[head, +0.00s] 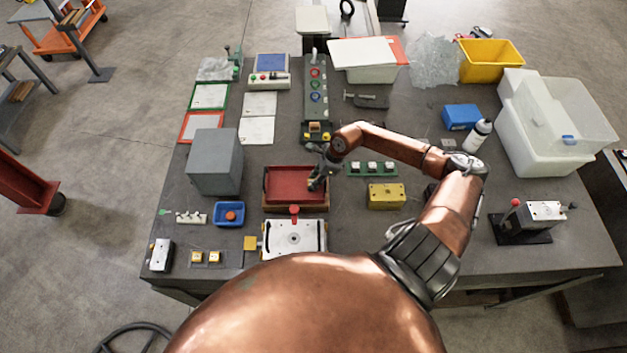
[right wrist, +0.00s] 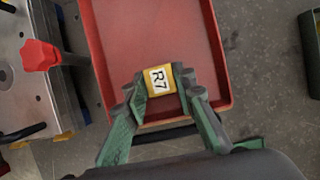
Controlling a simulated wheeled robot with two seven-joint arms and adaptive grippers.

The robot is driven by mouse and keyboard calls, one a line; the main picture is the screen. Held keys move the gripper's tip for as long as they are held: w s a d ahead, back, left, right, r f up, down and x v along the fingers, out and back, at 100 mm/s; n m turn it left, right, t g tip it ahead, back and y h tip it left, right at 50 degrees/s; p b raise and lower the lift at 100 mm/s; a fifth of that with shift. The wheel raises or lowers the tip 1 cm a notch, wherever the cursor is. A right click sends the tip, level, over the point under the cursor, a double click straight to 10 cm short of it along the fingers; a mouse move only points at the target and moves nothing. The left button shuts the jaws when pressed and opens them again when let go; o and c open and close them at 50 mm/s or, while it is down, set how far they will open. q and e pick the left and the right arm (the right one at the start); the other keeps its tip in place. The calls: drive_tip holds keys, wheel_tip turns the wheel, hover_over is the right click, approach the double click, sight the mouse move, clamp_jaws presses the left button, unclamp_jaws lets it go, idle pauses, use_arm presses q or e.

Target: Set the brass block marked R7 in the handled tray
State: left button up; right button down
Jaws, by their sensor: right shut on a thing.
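The brass block marked R7 (right wrist: 158,80) is between the fingertips of my right gripper (right wrist: 160,84), its label facing the right wrist camera. My right gripper also shows in the head view (head: 316,183), over the right part of the red tray (head: 287,184). In the right wrist view the red tray (right wrist: 150,30) lies beneath the block and its floor looks empty. A dark bar like a handle (right wrist: 165,136) runs along the tray's near edge. I cannot tell whether the block touches the tray floor. My left gripper is not in view.
A white-topped fixture with a red knob (head: 294,237) stands just in front of the tray. A grey box (head: 215,162) and a blue bin (head: 229,214) are to its left. A green strip with white pieces (head: 371,168) and a yellow block (head: 386,196) are to its right.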

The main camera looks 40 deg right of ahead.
drive_tip(key=c, duration=1.6)
unclamp_jaws()
drive_tip(key=shift+w+f, duration=0.15)
drive_tip(key=shift+f, duration=0.05)
drive_tip(key=shift+r, duration=0.15)
drive_tip(key=shift+d+r, duration=0.1)
drive_tip(key=shift+r, duration=0.15)
drive_tip(key=b+v, duration=0.3)
drive_tip(key=v, duration=0.7)
drive_tip(key=shift+s+d+r, duration=0.1)
drive_tip(key=shift+s, duration=0.15)
drive_tip(key=shift+s+d+r, duration=0.1)
drive_tip(key=shift+s+r, duration=0.05)
drive_tip(key=shift+r, duration=0.4)
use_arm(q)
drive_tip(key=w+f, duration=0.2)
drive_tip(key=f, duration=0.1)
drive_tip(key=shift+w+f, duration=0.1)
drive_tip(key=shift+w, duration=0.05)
use_arm(e)
drive_tip(key=shift+r, duration=0.1)
use_arm(q)
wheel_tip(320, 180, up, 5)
drive_tip(key=p, duration=0.5)
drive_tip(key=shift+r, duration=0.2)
use_arm(e)
wheel_tip(320, 180, up, 9)
